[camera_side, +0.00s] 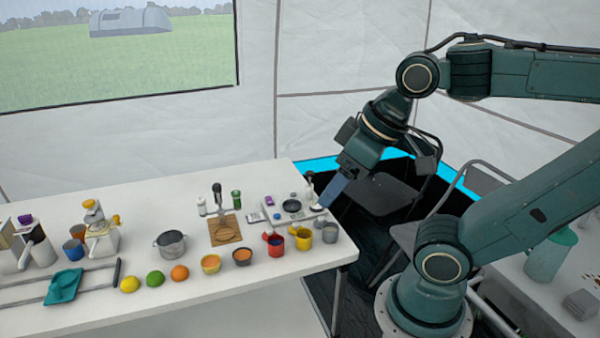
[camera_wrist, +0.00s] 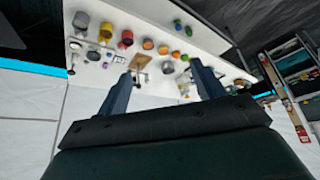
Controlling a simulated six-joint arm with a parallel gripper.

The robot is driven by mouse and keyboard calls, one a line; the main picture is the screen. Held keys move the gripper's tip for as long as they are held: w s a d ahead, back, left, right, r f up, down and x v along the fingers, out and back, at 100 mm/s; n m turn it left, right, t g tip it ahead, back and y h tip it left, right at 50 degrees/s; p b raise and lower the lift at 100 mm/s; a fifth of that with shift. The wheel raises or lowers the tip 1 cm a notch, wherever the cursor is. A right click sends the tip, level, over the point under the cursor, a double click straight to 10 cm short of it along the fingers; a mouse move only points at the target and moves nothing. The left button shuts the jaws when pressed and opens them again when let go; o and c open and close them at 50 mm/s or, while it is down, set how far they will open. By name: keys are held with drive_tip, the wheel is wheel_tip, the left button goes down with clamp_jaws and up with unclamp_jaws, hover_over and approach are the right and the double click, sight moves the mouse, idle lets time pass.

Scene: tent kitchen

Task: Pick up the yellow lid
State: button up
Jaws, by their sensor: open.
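A yellow lid (camera_side: 91,205) shows in the side view at the left part of the white table, on top of a white kettle-like pot (camera_side: 103,238). I cannot make out the lid clearly in the wrist view. My gripper (camera_side: 331,191) is above the right end of the table, far to the right of the lid. In the wrist view my gripper (camera_wrist: 160,84) has its two fingers wide apart with nothing held between them.
A grey pot (camera_side: 171,243), a wooden board (camera_side: 225,230), a red mug (camera_side: 275,245) and a yellow mug (camera_side: 302,238) stand between my gripper and the lid. A lemon (camera_side: 130,285), a lime (camera_side: 155,278) and an orange (camera_side: 180,273) lie along the front.

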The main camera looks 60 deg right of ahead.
drive_tip(key=m+g, duration=0.6)
drive_tip(key=m, duration=0.1)
hover_over(297, 223)
drive_tip(key=shift+f, duration=14)
